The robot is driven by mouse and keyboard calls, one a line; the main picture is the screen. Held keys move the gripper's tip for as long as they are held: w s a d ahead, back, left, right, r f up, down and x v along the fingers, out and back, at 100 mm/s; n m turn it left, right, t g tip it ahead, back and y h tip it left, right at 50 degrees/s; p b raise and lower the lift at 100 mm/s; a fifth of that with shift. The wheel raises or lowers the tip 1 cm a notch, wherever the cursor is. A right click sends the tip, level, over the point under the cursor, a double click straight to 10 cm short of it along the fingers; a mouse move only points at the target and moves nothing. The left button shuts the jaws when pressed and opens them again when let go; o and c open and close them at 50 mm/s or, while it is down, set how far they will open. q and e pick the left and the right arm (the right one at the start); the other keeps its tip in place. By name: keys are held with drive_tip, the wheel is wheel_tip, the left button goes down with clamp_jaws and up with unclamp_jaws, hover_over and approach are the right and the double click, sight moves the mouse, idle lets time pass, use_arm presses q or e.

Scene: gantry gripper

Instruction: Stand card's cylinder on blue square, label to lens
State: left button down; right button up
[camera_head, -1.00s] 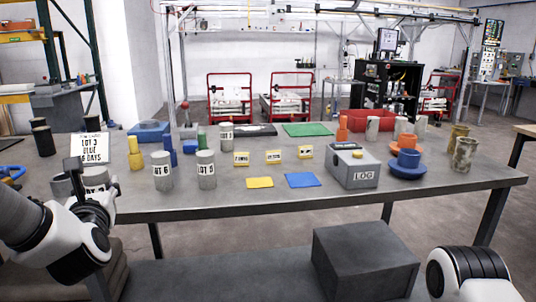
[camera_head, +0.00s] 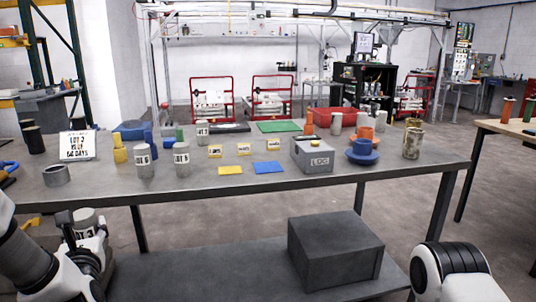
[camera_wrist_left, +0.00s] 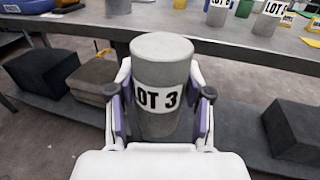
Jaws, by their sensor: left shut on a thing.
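The card (camera_head: 77,146) stands at the table's left; it reads LOT 3 and a line that looks like BLUE, with a days line below. My left gripper (camera_wrist_left: 157,95) is shut on a grey cylinder (camera_wrist_left: 162,65) labelled LOT 3. The cylinder is upright, its label facing the wrist camera. In the head view the held cylinder (camera_head: 86,221) is in front of the table's front edge, low at the left. The blue square (camera_head: 267,168) lies bare on the table, right of the yellow square (camera_head: 229,169). My right gripper is out of view.
Labelled grey cylinders (camera_head: 143,160) and (camera_head: 181,160) stand left of the yellow square. A grey ring (camera_head: 57,176) lies near the left front edge. A grey LOG box (camera_head: 312,157) stands right of the blue square. Small yellow tags (camera_head: 244,149) stand behind the squares.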

use_arm(q)
drive_tip(key=s+d+f+m+t+h, duration=0.1)
drive_tip(key=d+f+m+h, duration=0.4)
drive_tip(key=f, duration=0.5)
drive_tip(key=d+f+m+t+h, duration=0.1)
drive_tip(key=d+f+m+h, duration=0.1)
drive_tip(key=f+h, duration=0.6)
drive_tip(key=s+d+m+g+h, duration=0.7)
drive_tip(key=s+d+m+h, duration=0.3)
drive_tip(key=d, duration=0.3)
wheel_tip(320, 180, up, 10)
drive_tip(key=p, duration=1.6)
drive_tip(key=shift+h, duration=0.3)
